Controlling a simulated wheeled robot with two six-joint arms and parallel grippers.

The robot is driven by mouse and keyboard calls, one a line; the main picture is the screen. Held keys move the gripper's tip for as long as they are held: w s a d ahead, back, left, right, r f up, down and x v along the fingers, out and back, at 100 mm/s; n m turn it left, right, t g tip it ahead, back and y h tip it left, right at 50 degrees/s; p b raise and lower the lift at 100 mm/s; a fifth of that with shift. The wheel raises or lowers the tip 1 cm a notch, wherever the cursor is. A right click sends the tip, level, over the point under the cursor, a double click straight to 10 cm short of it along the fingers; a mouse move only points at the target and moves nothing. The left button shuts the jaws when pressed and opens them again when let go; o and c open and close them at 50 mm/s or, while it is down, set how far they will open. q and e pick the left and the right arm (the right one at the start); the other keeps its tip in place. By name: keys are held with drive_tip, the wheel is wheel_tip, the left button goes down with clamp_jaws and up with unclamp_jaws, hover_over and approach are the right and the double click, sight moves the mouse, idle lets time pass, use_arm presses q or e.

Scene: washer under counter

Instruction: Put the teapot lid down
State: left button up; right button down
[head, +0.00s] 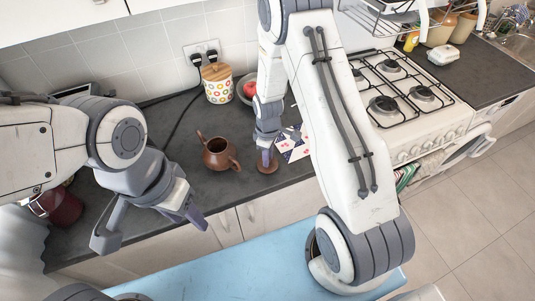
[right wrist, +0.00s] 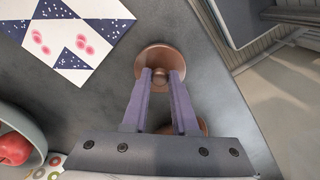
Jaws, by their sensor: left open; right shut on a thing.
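The brown teapot (head: 217,155) stands upright on the dark counter with its top uncovered. The copper-brown teapot lid (head: 267,166) is to its right, at or just above the counter; I cannot tell whether it touches. My right gripper (head: 265,154) is shut on the lid's knob from above. In the right wrist view the lid (right wrist: 162,60) shows beyond the two purple fingers (right wrist: 161,80), and part of the teapot (right wrist: 197,128) shows behind them. My left gripper (head: 150,225) is open and empty, over the counter's front edge at the left.
A patterned card (head: 292,146) lies right of the lid. A dotted canister (head: 218,90) and a bowl with a red apple (head: 249,90) stand behind. The gas hob (head: 400,95) is to the right. Bare counter lies left of the teapot.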

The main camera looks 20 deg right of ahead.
drive_tip(key=shift+f, duration=0.2)
drive_tip(key=shift+f+b, duration=0.15)
drive_tip(key=shift+b, duration=0.15)
drive_tip(key=c, duration=0.7)
unclamp_jaws()
